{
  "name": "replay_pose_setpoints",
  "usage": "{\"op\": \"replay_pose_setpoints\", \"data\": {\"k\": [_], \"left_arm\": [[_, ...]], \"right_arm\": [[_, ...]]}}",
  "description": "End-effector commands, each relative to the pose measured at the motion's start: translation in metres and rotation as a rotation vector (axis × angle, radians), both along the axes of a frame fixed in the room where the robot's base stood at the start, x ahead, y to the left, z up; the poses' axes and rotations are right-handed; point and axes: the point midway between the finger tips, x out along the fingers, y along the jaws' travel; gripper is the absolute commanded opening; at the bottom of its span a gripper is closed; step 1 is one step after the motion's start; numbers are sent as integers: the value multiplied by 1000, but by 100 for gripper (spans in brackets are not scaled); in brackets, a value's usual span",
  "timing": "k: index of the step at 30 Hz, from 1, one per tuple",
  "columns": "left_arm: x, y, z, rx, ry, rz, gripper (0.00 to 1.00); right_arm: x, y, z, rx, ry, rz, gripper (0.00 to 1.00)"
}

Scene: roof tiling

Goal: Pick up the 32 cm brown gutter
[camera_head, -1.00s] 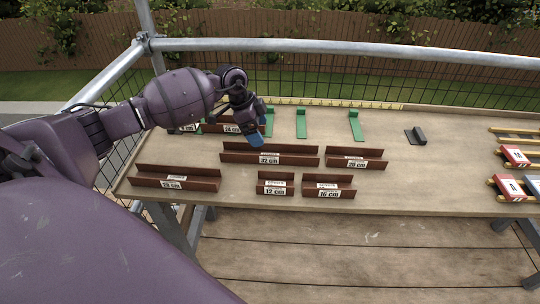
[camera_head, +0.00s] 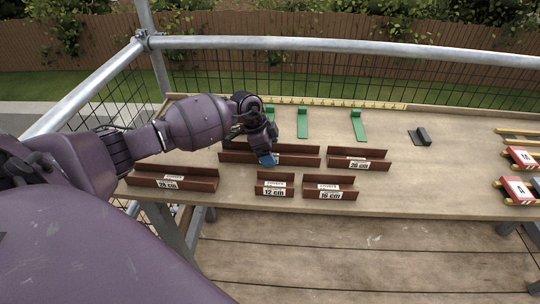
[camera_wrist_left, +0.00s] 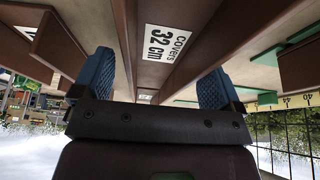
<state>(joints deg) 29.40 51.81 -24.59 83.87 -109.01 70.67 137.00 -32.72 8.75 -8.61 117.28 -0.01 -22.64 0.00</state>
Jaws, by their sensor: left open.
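The 32 cm brown gutter (camera_head: 300,156) lies on the table in the middle of the row of gutters. Its label reading "COVERS 32 cm" shows clearly in the left wrist view (camera_wrist_left: 165,44). My left gripper (camera_head: 268,159) is over the gutter and hides its label in the head view. In the left wrist view its two blue fingers (camera_wrist_left: 158,85) are apart, one on each side of the gutter, with nothing clamped between them. I cannot tell whether the fingers touch it. My right gripper is not in view.
Brown gutters marked 20 cm (camera_head: 357,162), 12 cm (camera_head: 275,187), 16 cm (camera_head: 329,191) and another (camera_head: 172,182) lie close around. Green brackets (camera_head: 303,124) stand behind, a dark part (camera_head: 420,137) at right.

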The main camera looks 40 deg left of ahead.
Motion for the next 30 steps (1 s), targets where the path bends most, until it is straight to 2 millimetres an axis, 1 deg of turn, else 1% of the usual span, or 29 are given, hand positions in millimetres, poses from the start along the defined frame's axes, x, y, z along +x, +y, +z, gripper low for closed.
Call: {"op": "replay_pose_setpoints", "data": {"k": [1, 2, 12, 13, 20, 23, 26, 29, 30], "left_arm": [[0, 0, 1, 0, -1, 0, 92], [0, 0, 1, 0, -1, 0, 87], [0, 0, 1, 0, 0, 0, 35], [0, 0, 1, 0, 0, 0, 31], [0, 0, 2, 0, -1, 0, 31], [1, 1, 8, 0, -2, 0, 31], [1, 1, 20, 1, -6, 0, 31], [1, 1, 40, 2, -8, -1, 31], [1, 1, 50, 2, -8, -1, 31]], "right_arm": [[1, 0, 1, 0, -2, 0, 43], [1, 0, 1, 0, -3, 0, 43], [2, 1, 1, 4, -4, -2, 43], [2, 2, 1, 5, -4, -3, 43], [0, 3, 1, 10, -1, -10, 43], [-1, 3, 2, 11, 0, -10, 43], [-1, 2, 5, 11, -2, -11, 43], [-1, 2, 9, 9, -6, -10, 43], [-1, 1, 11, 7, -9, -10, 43]]}}
